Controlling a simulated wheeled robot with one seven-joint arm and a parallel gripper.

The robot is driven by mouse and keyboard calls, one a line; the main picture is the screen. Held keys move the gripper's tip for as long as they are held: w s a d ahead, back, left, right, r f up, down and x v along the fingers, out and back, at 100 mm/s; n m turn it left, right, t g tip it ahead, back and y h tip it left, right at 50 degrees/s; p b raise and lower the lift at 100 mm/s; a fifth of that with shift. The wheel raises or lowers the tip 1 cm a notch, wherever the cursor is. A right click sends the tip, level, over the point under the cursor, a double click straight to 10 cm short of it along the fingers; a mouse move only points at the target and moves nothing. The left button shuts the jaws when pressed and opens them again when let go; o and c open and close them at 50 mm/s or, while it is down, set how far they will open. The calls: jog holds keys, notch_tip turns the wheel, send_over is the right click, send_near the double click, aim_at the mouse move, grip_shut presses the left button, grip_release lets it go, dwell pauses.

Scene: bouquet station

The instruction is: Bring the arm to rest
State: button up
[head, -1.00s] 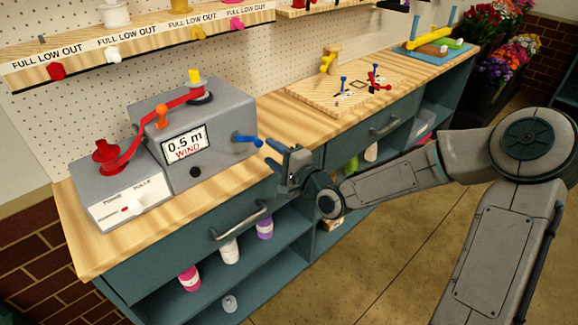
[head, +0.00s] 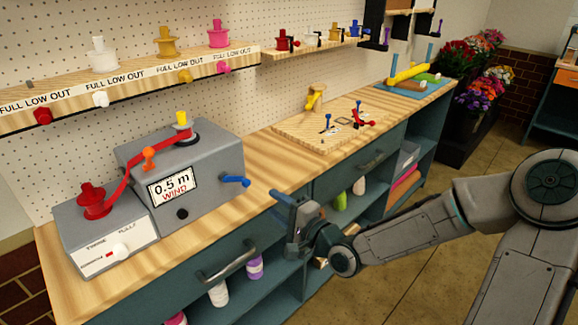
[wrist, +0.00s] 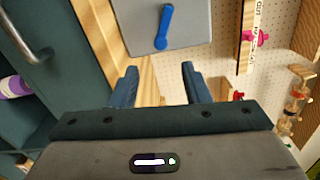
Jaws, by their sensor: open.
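My gripper (head: 283,205) is in front of the bench edge in the head view, to the right of the grey winding machine. In the wrist view its two blue fingers (wrist: 158,82) stand apart with nothing between them. The grey machine (head: 205,165) has a "0.5 m WIND" display and a blue crank handle (head: 235,181). The handle also shows ahead of the fingers in the wrist view (wrist: 164,27), apart from them. A red ribbon (head: 140,167) runs from a red spool (head: 94,200) on the smaller grey box to the machine's top.
The wooden worktop (head: 265,185) is clear right of the machine. A wooden board (head: 330,125) with small clamps and a blue tray (head: 415,88) lie farther along. Open floor (head: 420,255) lies to the right.

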jog(key=s+d+f+n+g+h+p, duration=0.1)
jog(key=s+d+f+n+g+h, duration=0.25)
jog(key=d+f+n+h, duration=0.45)
jog(key=s+d+r+g+h, duration=0.2)
jog(key=s+d+r, duration=0.4)
jog(key=s, duration=0.3)
jog(key=s+d+r+n+g+h+p, duration=0.1)
jog(key=s+d+r+g+h, duration=0.2)
jog(key=s+d+r, duration=0.3)
jog(key=s+d, duration=0.2)
jog(key=s, duration=0.1)
jog(key=shift+h, duration=0.4)
jog(key=shift+d, duration=0.15)
